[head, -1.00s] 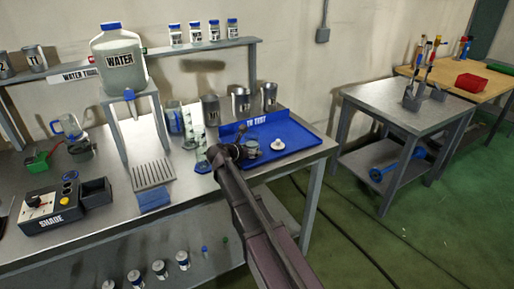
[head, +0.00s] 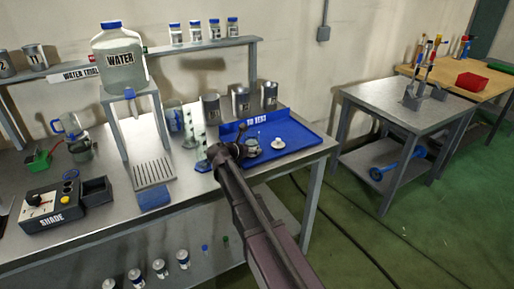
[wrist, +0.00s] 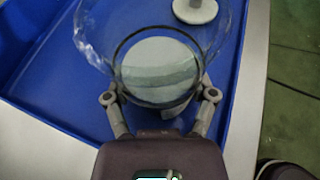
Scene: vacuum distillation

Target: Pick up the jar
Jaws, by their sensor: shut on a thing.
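A clear glass jar (wrist: 158,70) fills the middle of the wrist view, with a round base or content showing pale grey-green. My gripper (wrist: 160,105) has its two fingers around the jar's near side, shut on it. In the head view my gripper (head: 240,152) is at the left part of the blue tray marked "TO TEST" (head: 305,145). The jar there is small and partly hidden by my gripper. I cannot tell whether it touches the tray.
A white knobbed lid-like piece (head: 278,144) lies on the tray to the right; it also shows in the wrist view (wrist: 195,10). Metal cans (head: 241,100) stand behind the tray. A water jug (head: 120,58) stands on a stand at left. The tray's right side is clear.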

